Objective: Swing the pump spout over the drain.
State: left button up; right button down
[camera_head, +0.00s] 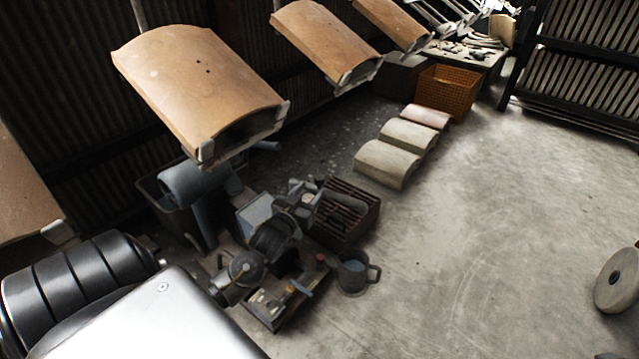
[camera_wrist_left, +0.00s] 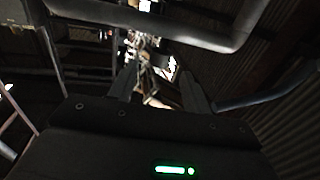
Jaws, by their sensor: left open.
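Blue-grey pipework (camera_head: 190,182), which may belong to the pump, stands at left centre in the head view, partly under a hanging tan panel. I cannot tell which part is the spout, and I cannot make out the drain. In the left wrist view, my left gripper (camera_wrist_left: 158,88) is open, its two dark fingers apart with nothing clearly between them. A bent grey pipe (camera_wrist_left: 205,38) crosses above the fingertips, apart from them in the picture. In the head view my left arm enters at the lower left; its fingers are hidden. My right gripper does not show.
Curved tan panels (camera_head: 200,85) hang in a row. A cluttered machine board (camera_head: 268,318) and a grey mug (camera_head: 353,275) are on the floor. Curved tiles (camera_head: 387,163) and an orange crate (camera_head: 447,91) stand farther back. The floor on the right is mostly clear.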

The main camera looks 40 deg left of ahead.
aim_at(317, 183)
pick_arm(q)
jog(key=b+x, duration=0.2)
jog(key=x, duration=0.4)
jog(key=shift+w, duration=0.25)
